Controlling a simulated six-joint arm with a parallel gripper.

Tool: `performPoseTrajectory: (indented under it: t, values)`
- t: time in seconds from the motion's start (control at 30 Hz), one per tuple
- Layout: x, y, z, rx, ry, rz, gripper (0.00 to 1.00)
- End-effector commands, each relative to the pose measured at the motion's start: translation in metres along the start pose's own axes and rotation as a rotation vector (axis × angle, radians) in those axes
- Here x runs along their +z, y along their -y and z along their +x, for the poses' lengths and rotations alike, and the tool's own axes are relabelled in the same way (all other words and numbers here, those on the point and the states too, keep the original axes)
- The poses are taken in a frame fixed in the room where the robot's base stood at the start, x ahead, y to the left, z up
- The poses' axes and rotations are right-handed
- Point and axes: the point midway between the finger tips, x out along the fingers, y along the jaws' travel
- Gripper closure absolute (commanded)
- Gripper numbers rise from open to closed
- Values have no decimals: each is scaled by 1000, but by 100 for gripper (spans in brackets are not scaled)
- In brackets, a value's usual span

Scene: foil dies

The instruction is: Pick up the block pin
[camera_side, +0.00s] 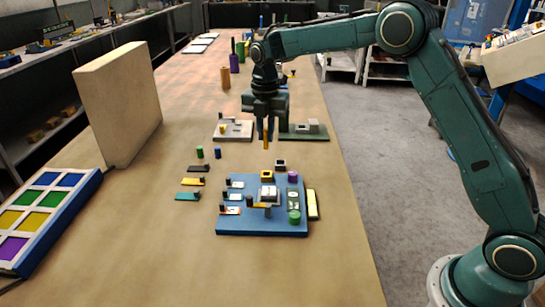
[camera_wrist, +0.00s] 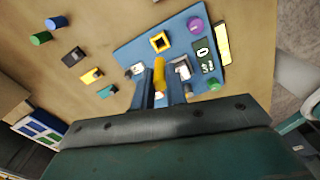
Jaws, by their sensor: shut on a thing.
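The block pin, a slim yellow-orange piece (camera_side: 266,141), hangs roughly upright below my gripper (camera_side: 264,124) in the side view. My gripper is shut on its upper part. In the wrist view the pin (camera_wrist: 159,72) shows between the two fingers of my gripper (camera_wrist: 160,91). Its lower end appears clear of the surface, above the far side of the blue board (camera_side: 262,229) in the picture. The board carries small fittings, among them a grey-white block (camera_side: 268,194) and a black-and-yellow square piece (camera_wrist: 159,42). The fingers hide part of the board in the wrist view.
Green (camera_side: 200,153) and blue (camera_side: 218,153) cylinders and small dark, yellow and teal pieces lie left of the board. A tall beige panel (camera_side: 120,100) and a coloured tray (camera_side: 62,248) stand at left. Grey-white (camera_side: 233,130) and green plates (camera_side: 304,135) lie behind.

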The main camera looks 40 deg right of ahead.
Motion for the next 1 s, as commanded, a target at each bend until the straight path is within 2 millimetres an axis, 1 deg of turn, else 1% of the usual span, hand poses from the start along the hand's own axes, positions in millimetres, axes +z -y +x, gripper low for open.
performPoseTrajectory:
  t: [0.03, 0.1, 0.3, 0.4, 0.6, 1.0]
  values:
    - [0, 0, -13, 5, 2, 0, 100]
    - [0, -1, -28, 5, 3, 0, 100]
    - [0, 0, -64, 4, 2, 0, 100]
    - [0, 0, -77, 3, 1, 0, 100]
    - [0, 0, -91, 1, 0, 0, 100]
    - [0, 0, -93, 0, 0, 0, 100]
